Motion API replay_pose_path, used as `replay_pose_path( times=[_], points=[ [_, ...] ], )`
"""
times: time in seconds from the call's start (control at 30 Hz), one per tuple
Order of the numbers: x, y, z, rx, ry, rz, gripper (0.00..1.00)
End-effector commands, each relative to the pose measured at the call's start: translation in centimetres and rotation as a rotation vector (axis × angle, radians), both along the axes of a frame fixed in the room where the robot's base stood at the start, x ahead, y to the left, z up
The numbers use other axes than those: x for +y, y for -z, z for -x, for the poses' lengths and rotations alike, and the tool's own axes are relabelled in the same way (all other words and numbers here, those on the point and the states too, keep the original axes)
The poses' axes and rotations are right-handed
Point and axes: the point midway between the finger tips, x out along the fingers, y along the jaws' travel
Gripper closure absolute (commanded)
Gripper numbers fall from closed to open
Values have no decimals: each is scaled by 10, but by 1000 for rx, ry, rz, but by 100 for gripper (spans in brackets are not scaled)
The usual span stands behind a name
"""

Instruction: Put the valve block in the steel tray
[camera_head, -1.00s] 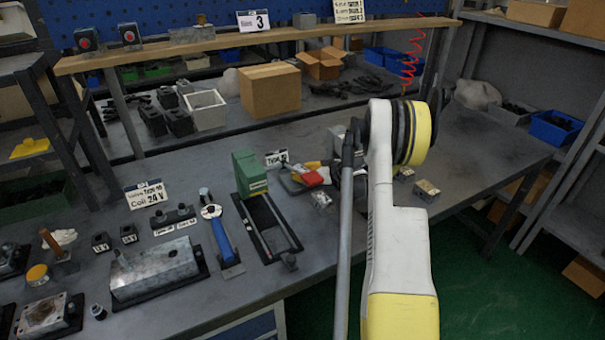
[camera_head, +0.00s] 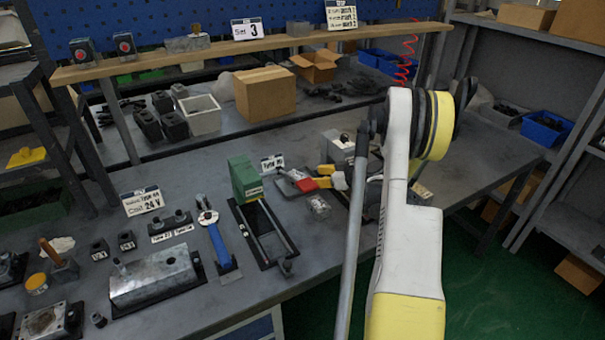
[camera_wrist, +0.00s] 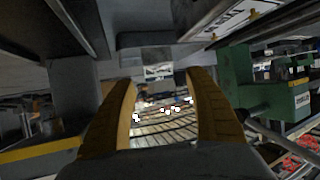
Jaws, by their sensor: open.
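My gripper (camera_wrist: 160,112) is open, its two yellow fingers apart with no object clearly held between them. In the head view, yellow parts that look like its fingers (camera_head: 333,175) show left of my arm, over the bench beside a red-handled item. A grey metal block (camera_head: 338,147) stands just behind them, partly hidden by my arm; I cannot tell surely if it is the valve block. In the wrist view, a grey shape with a pale face (camera_wrist: 158,69) lies beyond the fingertips. A large steel box-like piece (camera_head: 155,277) sits on a black base at left; I cannot identify the steel tray surely.
A green block (camera_head: 245,177) on a black rail fixture and a blue-handled tool (camera_head: 218,242) are left of my gripper. A clear jar-like item (camera_head: 319,207) is close by. A shelf (camera_head: 250,42) spans the back. The bench's right part is fairly clear.

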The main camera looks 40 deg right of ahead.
Motion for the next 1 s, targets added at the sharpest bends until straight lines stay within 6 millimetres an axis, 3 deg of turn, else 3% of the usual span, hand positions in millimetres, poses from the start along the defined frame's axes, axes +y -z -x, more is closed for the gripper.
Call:
replay_pose_path(
  times=[0.1,0.3,0.87,1.0],
  points=[
    [-4,-11,19,-1,2,0,37],
    [-5,-17,34,-1,0,0,37],
    [-5,-17,35,0,-1,0,37],
    [-5,-26,35,0,-1,0,37]
  ],
)
